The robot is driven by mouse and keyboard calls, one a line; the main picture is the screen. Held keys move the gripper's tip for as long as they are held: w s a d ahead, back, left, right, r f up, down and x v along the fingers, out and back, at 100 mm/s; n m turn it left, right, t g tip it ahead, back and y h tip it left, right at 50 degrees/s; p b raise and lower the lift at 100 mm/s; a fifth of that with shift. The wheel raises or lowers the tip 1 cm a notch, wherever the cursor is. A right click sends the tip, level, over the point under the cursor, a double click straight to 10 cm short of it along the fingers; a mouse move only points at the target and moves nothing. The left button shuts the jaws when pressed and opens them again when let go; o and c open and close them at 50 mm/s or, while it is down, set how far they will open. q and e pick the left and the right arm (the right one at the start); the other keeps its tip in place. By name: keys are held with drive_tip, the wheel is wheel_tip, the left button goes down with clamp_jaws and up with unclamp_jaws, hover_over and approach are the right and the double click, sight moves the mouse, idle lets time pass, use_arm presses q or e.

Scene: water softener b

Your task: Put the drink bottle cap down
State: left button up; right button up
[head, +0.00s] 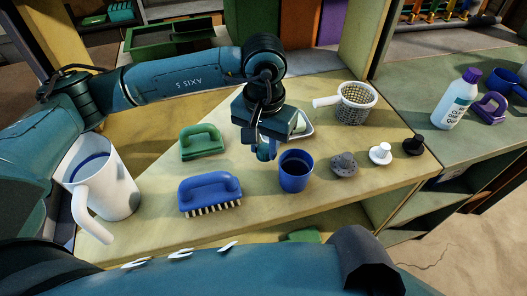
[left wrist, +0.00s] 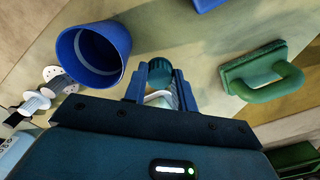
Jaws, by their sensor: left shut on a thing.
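My left gripper (head: 264,152) is over the wooden counter, just behind and left of a blue cup (head: 296,170). It is shut on a small teal, round, ribbed thing, which I take as the drink bottle cap (left wrist: 160,72). In the left wrist view the cap sits between the blue fingertips, with the cup to its left. In the head view the gripper mostly hides the cap. I cannot tell whether the cap touches the counter. My right gripper is not in view.
A blue brush (head: 210,192) and a green brush (head: 202,142) lie left of the gripper. A white pitcher (head: 105,180) stands far left. Grey (head: 343,164), white (head: 380,154) and black (head: 413,145) knobbed pieces line the right. A white strainer (head: 355,103) sits behind.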

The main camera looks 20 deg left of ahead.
sight(264, 149)
use_arm(q)
wheel_tip(264, 149, down, 3)
drive_tip(key=shift+f, duration=0.15)
drive_tip(key=shift+f, duration=0.1)
drive_tip(key=shift+f, duration=0.2)
drive_tip(key=o, duration=0.7)
drive_tip(key=shift+r, duration=0.15)
